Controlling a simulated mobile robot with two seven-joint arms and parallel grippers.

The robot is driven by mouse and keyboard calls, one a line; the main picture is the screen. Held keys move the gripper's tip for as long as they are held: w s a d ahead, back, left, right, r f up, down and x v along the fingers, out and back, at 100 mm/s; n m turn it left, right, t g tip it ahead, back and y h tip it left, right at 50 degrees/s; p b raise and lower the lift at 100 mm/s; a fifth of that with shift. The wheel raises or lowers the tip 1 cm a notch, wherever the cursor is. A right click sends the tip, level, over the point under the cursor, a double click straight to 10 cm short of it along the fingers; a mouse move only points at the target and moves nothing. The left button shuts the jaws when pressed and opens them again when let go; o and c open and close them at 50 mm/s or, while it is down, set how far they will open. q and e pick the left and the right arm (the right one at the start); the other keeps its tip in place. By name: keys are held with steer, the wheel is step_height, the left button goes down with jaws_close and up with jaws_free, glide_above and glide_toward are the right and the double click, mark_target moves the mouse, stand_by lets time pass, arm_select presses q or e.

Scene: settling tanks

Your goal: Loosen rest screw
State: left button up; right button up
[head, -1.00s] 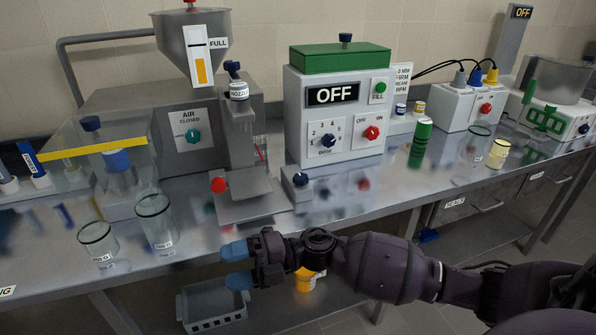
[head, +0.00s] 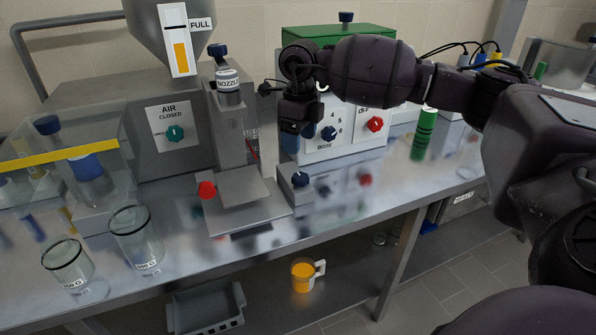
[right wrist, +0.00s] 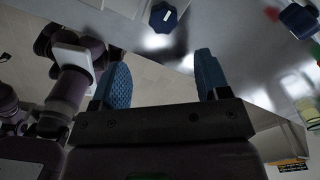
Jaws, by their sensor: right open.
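No label names a rest screw. A dark blue knob (head: 300,179) sits on a small grey block beside the filler's cup platform (head: 245,205). A red knob (head: 207,189) is on the platform's left side. My right gripper (head: 302,135) points down above the blue knob, in front of the white dosing box, and partly hides that box. In the right wrist view its two blue fingers (right wrist: 162,72) are apart with nothing between them. A blue knob with a white mark (right wrist: 168,17) shows beyond the fingertips there. My left gripper is not in view.
Two glass beakers (head: 137,240) stand at the bench's left. The nozzle (head: 229,85) and hopper (head: 172,30) rise behind the platform. A green cylinder (head: 423,134) stands to the right. Below are a grey crate (head: 206,312) and an orange-filled mug (head: 302,275).

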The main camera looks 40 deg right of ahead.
mark_target(301, 176)
steer(key=f, duration=0.4)
steer(key=f+b, duration=0.1)
steer(key=f, duration=0.4)
steer(key=shift+d+f, duration=0.2)
steer(key=shift+f, duration=0.55)
steer(key=c, duration=0.9)
